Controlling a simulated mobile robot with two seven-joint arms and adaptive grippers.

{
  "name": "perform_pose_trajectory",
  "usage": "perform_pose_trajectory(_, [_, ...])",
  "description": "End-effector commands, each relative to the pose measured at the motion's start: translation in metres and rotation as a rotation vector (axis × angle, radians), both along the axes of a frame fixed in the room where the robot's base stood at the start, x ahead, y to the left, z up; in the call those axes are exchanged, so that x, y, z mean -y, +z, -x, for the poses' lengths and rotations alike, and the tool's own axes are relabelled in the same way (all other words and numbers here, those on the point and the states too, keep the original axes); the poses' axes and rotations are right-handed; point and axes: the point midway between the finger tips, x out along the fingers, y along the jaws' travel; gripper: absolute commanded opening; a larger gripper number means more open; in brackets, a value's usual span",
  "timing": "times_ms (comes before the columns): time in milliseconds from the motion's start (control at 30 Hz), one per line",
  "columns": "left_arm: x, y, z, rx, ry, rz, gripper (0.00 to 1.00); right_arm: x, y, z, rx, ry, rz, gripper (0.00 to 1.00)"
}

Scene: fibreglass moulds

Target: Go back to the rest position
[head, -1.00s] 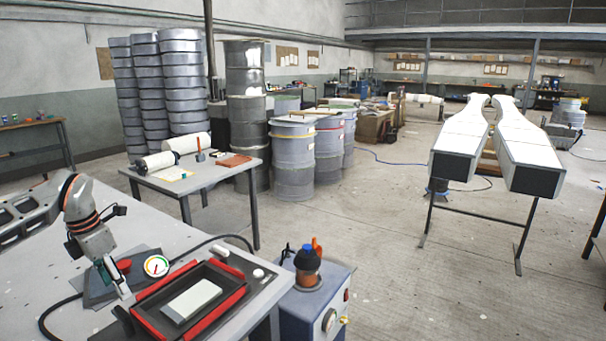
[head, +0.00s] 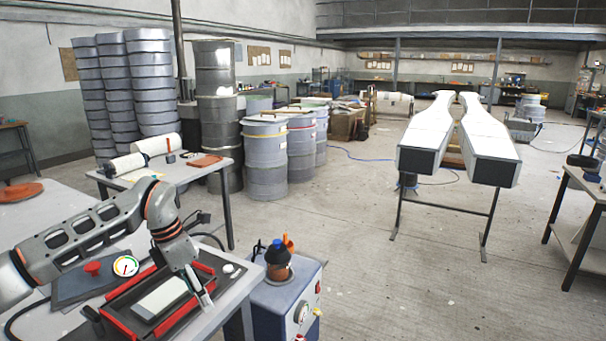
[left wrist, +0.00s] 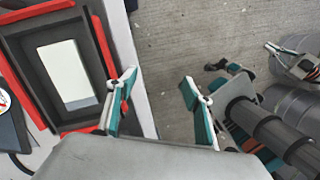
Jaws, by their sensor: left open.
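My left gripper (head: 207,298) reaches down over the right side of a dark tray with red edges (head: 118,318) on the near table. In the left wrist view its two teal-and-white fingers (left wrist: 160,100) are spread apart with nothing between them. A pale block (head: 163,298) lies inside the tray; it also shows in the left wrist view (left wrist: 68,75), left of the fingers. The floor shows between and beyond the fingers.
A round gauge (head: 125,266) and a red knob (head: 93,268) sit behind the tray. Two white moulds (head: 490,145) rest on a stand. Open floor (head: 400,290) lies to the right.

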Motion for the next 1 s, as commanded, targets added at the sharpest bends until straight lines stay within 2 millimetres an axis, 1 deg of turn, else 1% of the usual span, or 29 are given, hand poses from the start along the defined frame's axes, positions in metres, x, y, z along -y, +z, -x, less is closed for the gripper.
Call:
perform_pose_trajectory(33, [0.020, 0.000, 0.001, 0.000, -0.029, 0.009, 0.51, 0.000, 0.000, 0.000, -0.001, 0.000, 0.000, 0.00])
perform_pose_trajectory(67, [0.030, 0.001, 0.002, 0.000, -0.044, 0.013, 0.51, 0.000, 0.000, 0.000, -0.001, 0.000, 0.000, 0.00])
perform_pose_trajectory(133, [0.043, -0.016, 0.012, -0.021, -0.053, 0.071, 0.51, 0.000, 0.000, 0.000, -0.001, 0.001, 0.000, 0.00])
perform_pose_trajectory(200, [0.060, -0.028, 0.022, -0.037, -0.059, 0.142, 0.51, 0.001, -0.001, 0.001, -0.001, 0.001, 0.003, 0.00])
perform_pose_trajectory(367, [0.100, -0.051, 0.047, -0.079, -0.058, 0.321, 0.51, 0.002, -0.004, 0.002, -0.006, 0.002, 0.006, 0.00])
perform_pose_trajectory(533, [0.150, -0.068, 0.080, -0.143, -0.003, 0.573, 0.51, 0.002, -0.004, 0.002, -0.007, 0.003, 0.006, 0.00])
perform_pose_trajectory(600, [0.170, -0.071, 0.095, -0.178, 0.049, 0.704, 0.51, 0.002, -0.004, 0.002, -0.007, 0.003, 0.006, 0.00])
perform_pose_trajectory(700, [0.192, -0.069, 0.111, -0.231, 0.157, 0.894, 0.51, 0.002, -0.004, 0.002, -0.007, 0.003, 0.006, 0.00])
perform_pose_trajectory(767, [0.200, -0.066, 0.117, -0.262, 0.237, 1.003, 0.51, 0.002, -0.004, 0.002, -0.006, 0.003, 0.006, 0.00])
perform_pose_trajectory(833, [0.204, -0.063, 0.122, -0.302, 0.348, 1.122, 0.51, 0.002, -0.004, 0.002, -0.006, 0.002, 0.005, 0.00])
perform_pose_trajectory(933, [0.199, -0.061, 0.123, -0.356, 0.529, 1.277, 0.51, 0.002, -0.003, 0.001, -0.005, 0.002, 0.005, 0.00])
perform_pose_trajectory(1000, [0.189, -0.062, 0.122, -0.395, 0.673, 1.372, 0.51, 0.002, -0.003, 0.001, -0.004, 0.002, 0.005, 0.00])
